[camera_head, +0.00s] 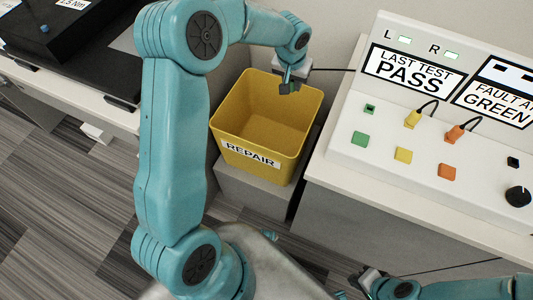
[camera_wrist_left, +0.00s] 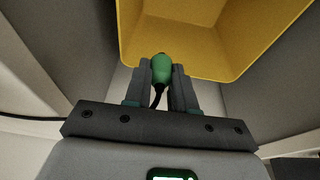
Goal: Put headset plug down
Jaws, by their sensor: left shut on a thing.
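My left gripper (camera_head: 287,87) hangs over the far right part of the yellow REPAIR bin (camera_head: 228,137) in the head view. In the left wrist view my left gripper (camera_wrist_left: 161,82) is shut on a green headset plug (camera_wrist_left: 162,66), with a black cable trailing from it between the fingers. The bin (camera_wrist_left: 190,48) opens just beyond the fingertips. The plug is too small to make out in the head view. My right gripper (camera_head: 362,284) is low at the bottom edge, below the bench, and its fingers are unclear.
A white test panel (camera_head: 345,118) stands on the right bench. It has an empty green socket (camera_head: 370,109), a yellow plug (camera_head: 412,117) and an orange plug (camera_head: 455,132) seated, and coloured buttons. The bin stands on a grey block (camera_head: 250,194). A black case (camera_head: 60,35) lies at left.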

